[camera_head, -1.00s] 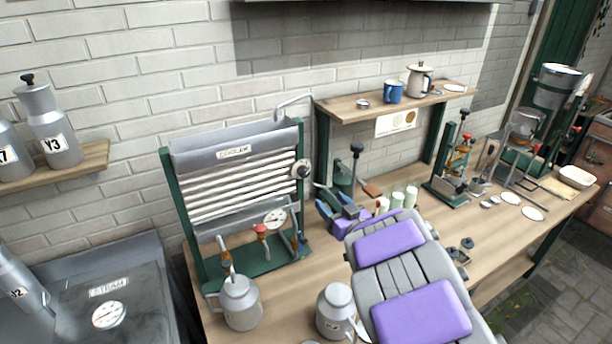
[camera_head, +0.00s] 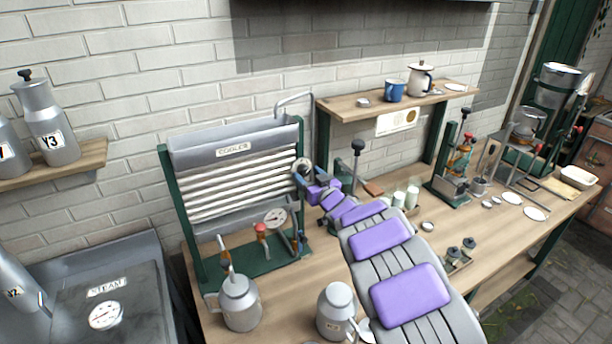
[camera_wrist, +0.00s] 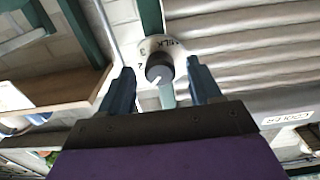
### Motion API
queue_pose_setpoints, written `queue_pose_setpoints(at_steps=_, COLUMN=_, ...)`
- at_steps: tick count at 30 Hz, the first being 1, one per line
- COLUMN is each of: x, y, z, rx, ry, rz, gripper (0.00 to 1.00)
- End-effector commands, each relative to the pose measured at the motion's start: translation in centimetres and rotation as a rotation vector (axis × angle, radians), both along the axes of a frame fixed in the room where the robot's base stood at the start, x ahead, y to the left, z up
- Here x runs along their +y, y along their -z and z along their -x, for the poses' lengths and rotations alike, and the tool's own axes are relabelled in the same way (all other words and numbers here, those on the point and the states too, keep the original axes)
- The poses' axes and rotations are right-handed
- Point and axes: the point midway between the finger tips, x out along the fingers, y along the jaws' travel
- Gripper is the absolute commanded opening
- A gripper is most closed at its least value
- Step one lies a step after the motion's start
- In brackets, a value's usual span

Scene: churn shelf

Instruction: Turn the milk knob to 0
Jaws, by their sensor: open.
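The milk knob (camera_wrist: 159,67) is a dark round knob with a white pointer line on a pale dial plate marked MILK, with small numbers. In the wrist view, its pointer slants toward the lower left; I cannot read which number it marks. In the head view, the dial (camera_head: 303,165) is on the right edge of the cooler (camera_head: 232,150), partly hidden by my gripper. My gripper (camera_head: 304,179) is open, its two dark blue fingers on either side of the knob in the wrist view. Gaps show between fingers and knob.
A red-topped valve (camera_head: 261,229) and a round gauge (camera_head: 276,217) stand below the cooler's tubes. Milk cans (camera_head: 239,302) stand at the bench front. A black-knobbed lever (camera_head: 357,147) rises right of my gripper. A wooden shelf (camera_head: 345,110) is behind it.

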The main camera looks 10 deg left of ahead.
Motion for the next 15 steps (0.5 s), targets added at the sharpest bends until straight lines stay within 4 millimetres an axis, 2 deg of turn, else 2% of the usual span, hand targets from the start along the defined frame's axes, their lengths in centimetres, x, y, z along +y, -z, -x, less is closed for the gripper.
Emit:
queue_pose_setpoints(at_steps=6, x=0.8, y=0.1, z=-1.2, rx=0.001, ry=0.001, rz=0.000, gripper=0.63)
queue_pose_setpoints(at_steps=15, x=1.0, y=0.1, z=-1.5, rx=0.001, ry=0.001, rz=0.000, gripper=0.63)
